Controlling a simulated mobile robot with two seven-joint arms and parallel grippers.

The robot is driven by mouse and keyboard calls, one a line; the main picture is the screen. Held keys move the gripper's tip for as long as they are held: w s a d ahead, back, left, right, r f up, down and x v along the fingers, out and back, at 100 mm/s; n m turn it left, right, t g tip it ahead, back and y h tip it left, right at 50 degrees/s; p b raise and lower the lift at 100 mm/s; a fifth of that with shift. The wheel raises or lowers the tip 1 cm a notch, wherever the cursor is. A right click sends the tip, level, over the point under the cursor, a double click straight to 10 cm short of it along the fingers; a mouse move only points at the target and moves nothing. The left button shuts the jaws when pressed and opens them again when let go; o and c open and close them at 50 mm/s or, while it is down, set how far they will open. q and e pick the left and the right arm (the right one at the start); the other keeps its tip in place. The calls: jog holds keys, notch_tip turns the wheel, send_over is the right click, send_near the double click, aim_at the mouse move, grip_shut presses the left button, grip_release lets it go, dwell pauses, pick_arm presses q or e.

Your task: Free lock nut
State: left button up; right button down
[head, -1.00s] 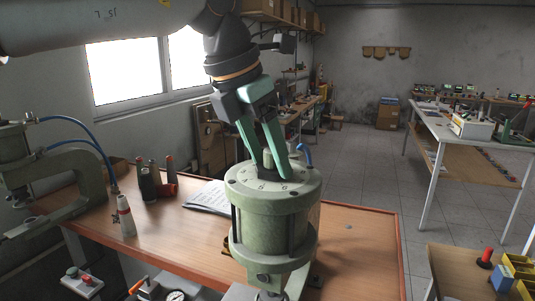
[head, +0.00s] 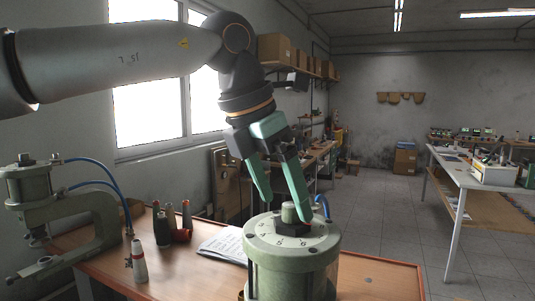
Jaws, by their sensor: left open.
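The lock nut looks to be the dark nut (head: 291,229) at the base of a short green knob (head: 289,212), on top of the green pneumatic cylinder (head: 292,262). The cylinder's top face carries a ring of numbers. My left gripper (head: 286,213) comes down from above with its two green fingers apart, one on the left of the knob and one on its right. The near finger tips hang around the knob; I cannot tell whether they touch it or the nut. My right gripper is not in view.
A blue hose (head: 322,206) rises behind the cylinder. Another table (head: 480,172) stands at right.

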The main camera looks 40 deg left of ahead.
pick_arm(q)
jog(key=p+v, duration=0.1)
jog(key=v, duration=0.8)
jog(key=shift+s+r, duration=0.2)
jog(key=shift+r, duration=0.15)
